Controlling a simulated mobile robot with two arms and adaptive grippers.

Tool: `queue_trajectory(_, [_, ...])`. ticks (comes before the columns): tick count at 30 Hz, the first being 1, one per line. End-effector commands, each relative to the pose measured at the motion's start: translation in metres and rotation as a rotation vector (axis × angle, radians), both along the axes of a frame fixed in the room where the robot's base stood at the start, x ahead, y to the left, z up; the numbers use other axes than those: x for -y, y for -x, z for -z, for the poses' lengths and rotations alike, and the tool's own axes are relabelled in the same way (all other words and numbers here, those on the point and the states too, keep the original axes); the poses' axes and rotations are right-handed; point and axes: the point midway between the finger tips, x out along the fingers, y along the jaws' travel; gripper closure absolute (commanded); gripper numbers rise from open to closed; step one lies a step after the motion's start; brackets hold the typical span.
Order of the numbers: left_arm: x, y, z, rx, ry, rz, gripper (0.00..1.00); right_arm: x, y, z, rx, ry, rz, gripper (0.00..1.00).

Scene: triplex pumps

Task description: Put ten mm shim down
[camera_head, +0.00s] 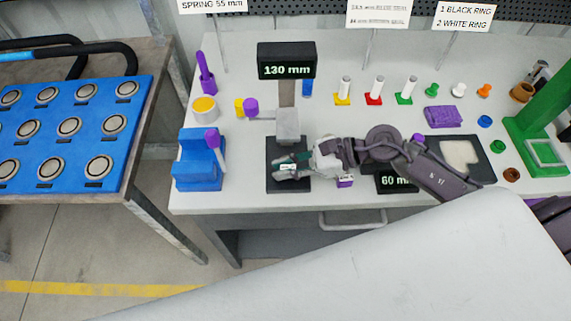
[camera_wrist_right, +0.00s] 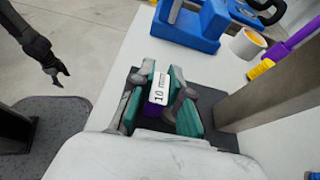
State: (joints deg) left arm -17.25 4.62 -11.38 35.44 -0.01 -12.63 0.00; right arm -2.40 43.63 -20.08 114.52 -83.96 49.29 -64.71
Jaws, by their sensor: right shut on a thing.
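The ten mm shim (camera_wrist_right: 158,90) is a small purple piece with a white "10 mm" label. My right gripper (camera_wrist_right: 160,100) is shut on it, with a green-padded finger on each side. In the head view, my right gripper (camera_head: 290,168) is low over the dark base (camera_head: 289,186) of the 130 mm gauge, and the shim's white label (camera_head: 288,167) shows between the fingers. I cannot tell whether the shim touches the base. A dark gripper, my left one (camera_wrist_right: 56,70), hangs away from the bench in the right wrist view; its fingers are too small to read.
The gauge's post and grey block (camera_head: 288,124) stand just behind my right gripper. A blue stand (camera_head: 198,170) is to the left, and a 60 mm display (camera_head: 394,184) is to the right. A purple piece (camera_head: 345,182) lies beside my wrist.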

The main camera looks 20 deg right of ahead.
Motion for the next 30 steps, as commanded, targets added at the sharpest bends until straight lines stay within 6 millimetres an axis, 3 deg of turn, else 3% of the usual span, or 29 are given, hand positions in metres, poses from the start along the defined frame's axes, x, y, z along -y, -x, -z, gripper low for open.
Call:
queue_trajectory(7, [0.0,-0.002,0.005,0.004,0.001,0.0,0.33,0.0,0.0,0.004,0.001,0.0,0.0,1.0])
queue_trajectory(8, [0.0,-0.002,0.005,0.004,0.001,0.0,0.33,0.0,0.0,0.004,0.0,0.0,0.0,0.82])
queue_trajectory(12, [0.0,-0.003,0.003,0.004,0.001,0.0,0.33,0.0,0.0,0.002,0.0,0.0,0.0,0.59])
queue_trajectory(24, [0.001,-0.003,-0.002,0.005,0.001,0.001,0.33,0.001,0.0,-0.003,0.0,0.001,0.001,0.59])
queue_trajectory(30, [0.001,-0.003,0.013,0.005,0.002,0.002,0.33,0.034,0.01,-0.01,-0.001,0.007,0.001,0.59])
